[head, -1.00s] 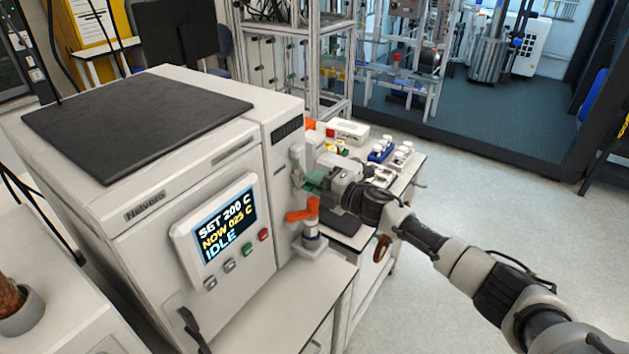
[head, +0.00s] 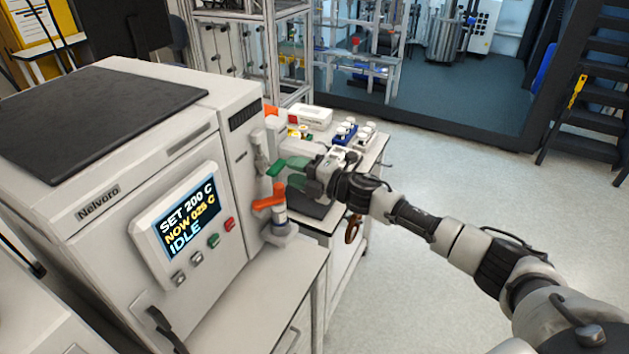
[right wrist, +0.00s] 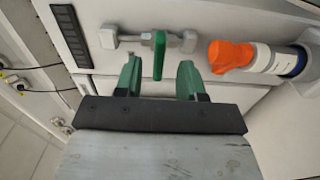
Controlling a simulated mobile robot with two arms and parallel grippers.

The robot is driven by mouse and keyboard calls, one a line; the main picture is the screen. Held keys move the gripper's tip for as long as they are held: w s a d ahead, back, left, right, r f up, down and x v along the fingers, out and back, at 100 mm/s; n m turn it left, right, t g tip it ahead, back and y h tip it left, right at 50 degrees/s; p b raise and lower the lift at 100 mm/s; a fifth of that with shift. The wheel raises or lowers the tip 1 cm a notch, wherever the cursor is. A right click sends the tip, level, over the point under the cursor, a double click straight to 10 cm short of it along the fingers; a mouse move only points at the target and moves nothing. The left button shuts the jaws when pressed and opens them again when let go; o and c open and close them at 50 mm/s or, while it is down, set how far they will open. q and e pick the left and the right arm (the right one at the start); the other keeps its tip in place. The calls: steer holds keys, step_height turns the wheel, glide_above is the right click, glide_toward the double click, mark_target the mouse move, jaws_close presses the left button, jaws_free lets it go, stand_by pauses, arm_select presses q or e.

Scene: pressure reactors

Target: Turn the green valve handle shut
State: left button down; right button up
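The green valve handle (right wrist: 159,55) is on a grey metal valve on the reactor's side wall. In the right wrist view it stands upright in the picture, square across the valve's horizontal body. My right gripper (right wrist: 159,79) is open, its two green-tipped fingers either side of the handle's line. There are gaps on both sides, and it looks free of the handle. In the head view my right gripper (head: 297,172) is in front of the reactor's right side, close to the green handle (head: 277,168). The fingers partly overlap the handle there. My left gripper is out of view.
The reactor (head: 110,165) display reads IDLE. A bench behind carries a white box (head: 311,116) and small jars. Floor at right is clear.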

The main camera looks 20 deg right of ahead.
steer(key=b+v, duration=0.1)
steer(key=v, duration=0.5)
steer(key=shift+b, duration=0.35)
